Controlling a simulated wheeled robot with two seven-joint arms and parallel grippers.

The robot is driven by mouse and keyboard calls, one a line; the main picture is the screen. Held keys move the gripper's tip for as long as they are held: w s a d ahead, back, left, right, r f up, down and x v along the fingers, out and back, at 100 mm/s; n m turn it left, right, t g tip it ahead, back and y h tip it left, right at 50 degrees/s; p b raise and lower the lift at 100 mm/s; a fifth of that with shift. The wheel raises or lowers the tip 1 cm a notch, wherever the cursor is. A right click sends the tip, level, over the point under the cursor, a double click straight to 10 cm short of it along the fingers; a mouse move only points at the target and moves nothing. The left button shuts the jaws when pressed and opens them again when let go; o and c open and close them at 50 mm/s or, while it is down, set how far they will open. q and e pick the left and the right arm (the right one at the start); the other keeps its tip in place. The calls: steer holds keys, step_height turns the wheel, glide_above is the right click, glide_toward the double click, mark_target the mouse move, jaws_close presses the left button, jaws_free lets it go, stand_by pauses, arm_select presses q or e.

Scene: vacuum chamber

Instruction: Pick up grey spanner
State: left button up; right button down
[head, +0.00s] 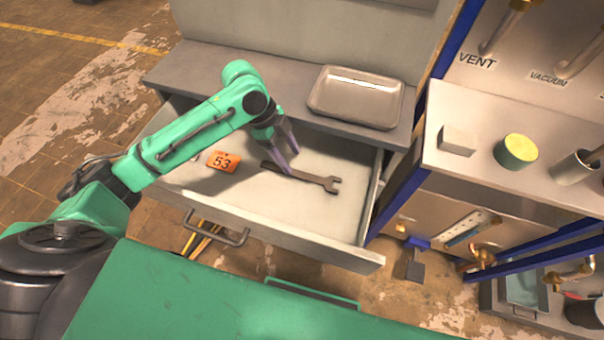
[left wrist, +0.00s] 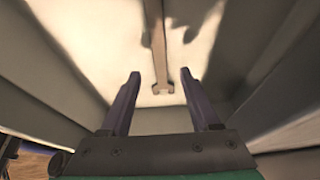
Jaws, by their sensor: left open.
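The grey spanner (head: 315,180) lies flat in the open drawer (head: 240,195), its open-jaw end toward the right in the head view. My left gripper (head: 292,163) is over the drawer, above the spanner's handle, and covers a small part of it. I see a gap between gripper and spanner in that view. My right gripper is not in view.
An orange tag marked 53 (head: 223,161) lies in the drawer to the left of the spanner. A metal tray (head: 357,97) stands on the grey worktop above. The drawer's walls and front handle (head: 216,228) surround the work area. A shelf (head: 500,185) with a yellow-green round item (head: 516,151) is at right.

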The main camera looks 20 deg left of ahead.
mark_target(302, 174)
arm_select(q)
steer(key=x, duration=0.5)
steer(key=shift+d+f, duration=0.1)
steer(key=shift+f, duration=0.1)
jaws_close()
steer(key=shift+r, duration=0.2)
